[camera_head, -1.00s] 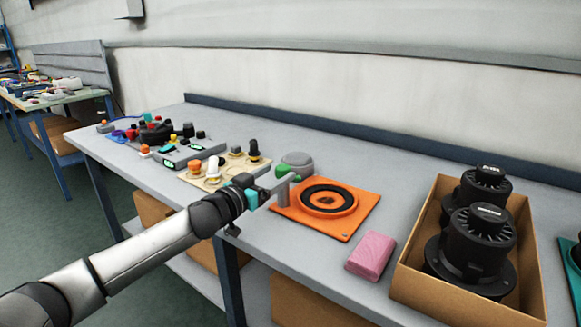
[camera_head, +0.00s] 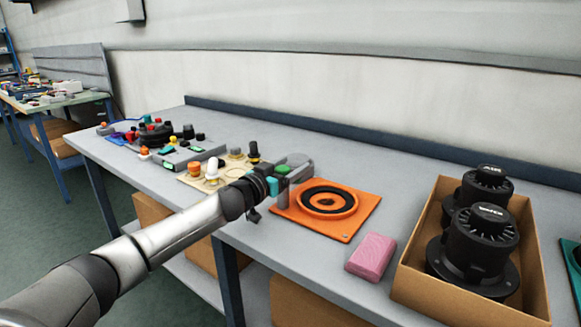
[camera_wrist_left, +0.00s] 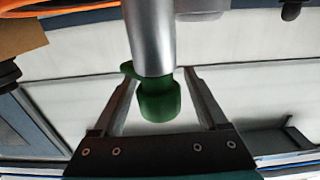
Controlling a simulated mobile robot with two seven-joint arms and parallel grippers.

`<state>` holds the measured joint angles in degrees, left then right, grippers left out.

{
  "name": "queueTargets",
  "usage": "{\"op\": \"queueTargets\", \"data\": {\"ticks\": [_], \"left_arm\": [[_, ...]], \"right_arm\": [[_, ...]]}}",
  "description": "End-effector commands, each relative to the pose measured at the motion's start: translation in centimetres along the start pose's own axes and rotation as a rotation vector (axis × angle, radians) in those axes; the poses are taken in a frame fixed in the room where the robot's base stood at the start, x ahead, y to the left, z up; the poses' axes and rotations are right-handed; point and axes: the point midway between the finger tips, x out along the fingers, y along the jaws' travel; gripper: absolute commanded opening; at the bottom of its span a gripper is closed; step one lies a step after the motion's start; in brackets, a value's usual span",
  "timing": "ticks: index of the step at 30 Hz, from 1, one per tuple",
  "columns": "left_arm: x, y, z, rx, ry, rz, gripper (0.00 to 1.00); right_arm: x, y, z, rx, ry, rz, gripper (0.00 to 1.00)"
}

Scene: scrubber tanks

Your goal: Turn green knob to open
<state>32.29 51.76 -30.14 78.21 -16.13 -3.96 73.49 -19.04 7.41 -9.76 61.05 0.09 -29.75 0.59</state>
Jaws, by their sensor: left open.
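The green knob (camera_wrist_left: 159,101) sits at the end of a grey metal pipe (camera_wrist_left: 152,40) in the left wrist view. A small lever-like tab sticks out from its upper left. My left gripper (camera_wrist_left: 162,78) is open, with one finger on each side of the knob and visible gaps between. In the head view my left gripper (camera_head: 296,172) is over the table beside the orange plate (camera_head: 346,228). It hides most of the knob and pipe there; a bit of green (camera_head: 283,169) shows behind it. My right gripper is not in view.
A pink block (camera_head: 371,256) and a cardboard box (camera_head: 420,286) with black motor-like units (camera_head: 475,245) stand to the right. A beige board with knobs (camera_head: 192,181) and several coloured parts lie to the left.

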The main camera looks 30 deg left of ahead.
Motion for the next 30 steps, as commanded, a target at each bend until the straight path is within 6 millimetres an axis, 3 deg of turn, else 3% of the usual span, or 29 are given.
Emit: {"op": "queueTargets", "data": {"ticks": [6, 26, 30], "left_arm": [[0.01, 0.01, -0.01, 0.0, 0.0, 0.0, 0.76], [-0.01, 0.01, -0.01, 0.0, 0.0, 0.001, 0.01], [-0.01, 0.01, -0.01, 0.0, 0.0, 0.0, 0.0]], "right_arm": [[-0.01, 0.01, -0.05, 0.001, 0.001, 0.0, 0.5], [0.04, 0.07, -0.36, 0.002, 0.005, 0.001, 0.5], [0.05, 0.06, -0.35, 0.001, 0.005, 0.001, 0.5]]}}
